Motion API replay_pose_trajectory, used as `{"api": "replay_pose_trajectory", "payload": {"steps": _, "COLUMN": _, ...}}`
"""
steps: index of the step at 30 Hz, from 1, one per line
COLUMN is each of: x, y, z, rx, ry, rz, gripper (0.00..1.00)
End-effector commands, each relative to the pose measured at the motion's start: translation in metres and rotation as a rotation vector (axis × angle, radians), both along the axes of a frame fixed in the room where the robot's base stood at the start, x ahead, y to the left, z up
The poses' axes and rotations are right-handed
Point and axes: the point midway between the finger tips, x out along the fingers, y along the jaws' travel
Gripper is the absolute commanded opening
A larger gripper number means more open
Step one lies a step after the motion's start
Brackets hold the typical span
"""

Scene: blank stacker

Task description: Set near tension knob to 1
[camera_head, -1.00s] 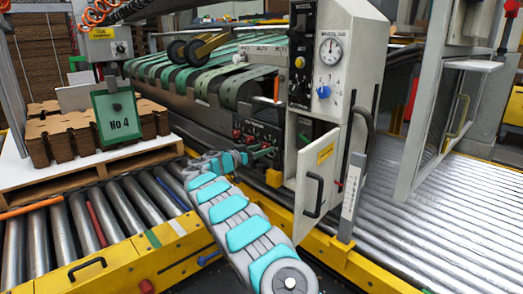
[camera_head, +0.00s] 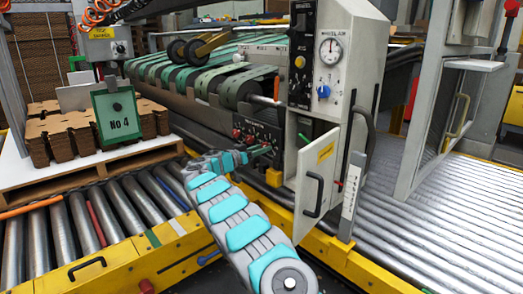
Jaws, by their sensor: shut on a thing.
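A black control panel (camera_head: 262,128) with red and dark knobs sits low on the machine, left of the open grey cabinet door. My arm reaches up from the bottom of the view to this panel. My gripper (camera_head: 262,151) is at the panel's lower part, small and dark in the picture. It is shut on a knob there, the near tension knob as far as I can tell. The fingers hide that knob, and its pointer and scale cannot be read. Other red knobs (camera_head: 238,133) show to the left of my gripper.
The open cabinet door (camera_head: 317,183) with a black handle stands close to the right of my arm. A yellow rail (camera_head: 345,262) runs below it. Roller conveyors lie left (camera_head: 85,222) and right (camera_head: 455,215). A pallet of cardboard (camera_head: 90,172) stands at left.

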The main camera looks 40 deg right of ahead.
Motion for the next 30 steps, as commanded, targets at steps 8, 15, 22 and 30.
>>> {"api": "replay_pose_trajectory", "payload": {"steps": 8, "x": -0.0003, "y": 0.0003, "z": -0.0026, "rx": -0.010, "ry": 0.128, "rz": 0.000, "gripper": 0.00}}
{"api": "replay_pose_trajectory", "payload": {"steps": 15, "x": -0.0009, "y": -0.0002, "z": -0.0026, "rx": -0.026, "ry": 0.337, "rz": -0.001, "gripper": 0.00}}
{"api": "replay_pose_trajectory", "payload": {"steps": 22, "x": -0.0007, "y": 0.0004, "z": -0.0013, "rx": -0.043, "ry": 0.557, "rz": 0.001, "gripper": 0.00}}
{"api": "replay_pose_trajectory", "payload": {"steps": 30, "x": -0.0013, "y": -0.0001, "z": 0.0004, "rx": -0.061, "ry": 0.813, "rz": 0.001, "gripper": 0.00}}
